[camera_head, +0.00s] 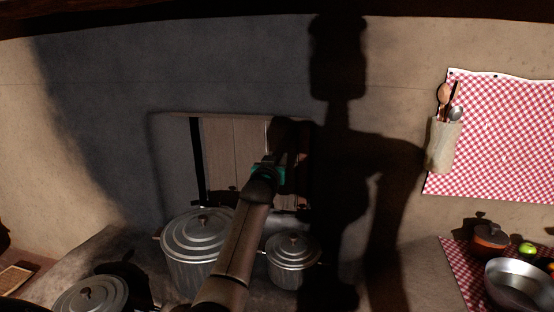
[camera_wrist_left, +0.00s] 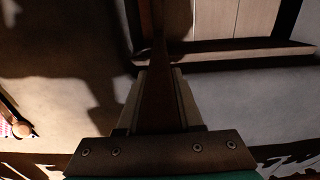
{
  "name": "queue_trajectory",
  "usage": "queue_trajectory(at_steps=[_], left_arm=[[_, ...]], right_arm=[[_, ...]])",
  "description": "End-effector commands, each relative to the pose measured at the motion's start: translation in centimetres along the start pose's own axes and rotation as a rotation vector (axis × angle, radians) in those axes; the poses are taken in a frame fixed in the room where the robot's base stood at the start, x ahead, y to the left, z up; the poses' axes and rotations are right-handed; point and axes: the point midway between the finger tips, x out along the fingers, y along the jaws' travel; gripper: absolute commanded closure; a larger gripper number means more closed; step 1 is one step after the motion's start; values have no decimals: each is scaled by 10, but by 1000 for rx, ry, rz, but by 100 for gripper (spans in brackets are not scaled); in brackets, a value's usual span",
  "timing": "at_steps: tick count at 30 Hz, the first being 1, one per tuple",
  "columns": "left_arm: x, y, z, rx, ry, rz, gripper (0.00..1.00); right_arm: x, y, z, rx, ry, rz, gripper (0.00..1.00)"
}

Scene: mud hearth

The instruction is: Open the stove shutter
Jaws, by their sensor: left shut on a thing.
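The stove shutter (camera_head: 232,150) is a pale wooden panel of upright boards set in a framed opening in the back wall. Dark strips show at its left side. My left arm reaches up across it, and my left gripper (camera_head: 288,148) is at its right edge, in shadow. In the left wrist view, the fingers (camera_wrist_left: 158,100) are shut on a dark, narrow upright bar (camera_wrist_left: 158,65) beside the boards (camera_wrist_left: 222,18). This looks like the shutter's edge or handle; the shadow hides which. My right gripper is not in view.
A large lidded metal pot (camera_head: 185,245) and a smaller one (camera_head: 292,262) stand below the opening, either side of my arm. Another lidded pot (camera_head: 90,296) is at lower left. A utensil holder (camera_head: 442,145) hangs at right, above a steel bowl (camera_head: 518,285).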

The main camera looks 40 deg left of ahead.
Motion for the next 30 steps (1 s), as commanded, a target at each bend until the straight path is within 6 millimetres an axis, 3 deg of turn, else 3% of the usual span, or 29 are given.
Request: queue_trajectory(at_steps=[6, 30], left_arm=[[0, 0, 0, 0, -1, 0, 100], [0, 0, 1, 0, -2, 0, 100]], right_arm=[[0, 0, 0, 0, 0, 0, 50], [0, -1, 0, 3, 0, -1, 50]])
